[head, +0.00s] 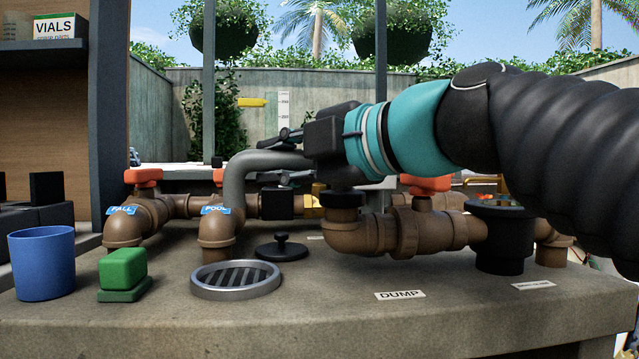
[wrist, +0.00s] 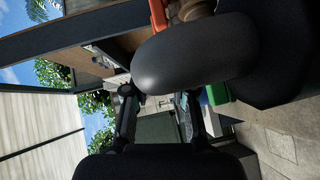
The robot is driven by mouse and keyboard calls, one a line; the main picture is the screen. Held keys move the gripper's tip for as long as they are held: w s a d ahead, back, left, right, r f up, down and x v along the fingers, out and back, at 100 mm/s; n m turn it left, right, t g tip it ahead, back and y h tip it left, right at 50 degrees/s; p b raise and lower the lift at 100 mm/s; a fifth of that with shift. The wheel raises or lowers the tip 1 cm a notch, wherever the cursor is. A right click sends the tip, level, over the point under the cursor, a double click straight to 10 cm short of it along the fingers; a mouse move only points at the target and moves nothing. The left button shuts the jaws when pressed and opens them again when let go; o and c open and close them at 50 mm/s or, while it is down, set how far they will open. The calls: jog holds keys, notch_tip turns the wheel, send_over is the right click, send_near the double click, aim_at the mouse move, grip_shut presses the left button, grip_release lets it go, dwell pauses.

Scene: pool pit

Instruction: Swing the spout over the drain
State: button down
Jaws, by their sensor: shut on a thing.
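The grey bent spout (head: 262,162) runs level to the left, then turns down beside the POOL label (head: 215,210). Its right part is hidden behind my gripper, so I cannot see where it joins the pipes. My gripper (head: 288,158) is shut on the level stretch, one finger above it and one below. In the wrist view the spout (wrist: 195,55) fills the upper middle, beyond the fingers of my gripper (wrist: 158,100). The round drain (head: 236,279) with its dark slotted grate is set in the counter, nearer the camera than the spout's downturned end and not clearly under it.
A black knobbed lid (head: 282,248) lies right of the drain. A green block (head: 123,272) and a blue cup (head: 42,264) stand to the left. Brown pipes with orange handles (head: 426,184) fill the back. The counter near the DUMP label (head: 400,295) is clear.

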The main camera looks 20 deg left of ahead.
jog(key=shift+s+g+b, duration=0.1)
jog(key=shift+g+b, duration=0.2)
jog(key=c, duration=0.9)
grip_release()
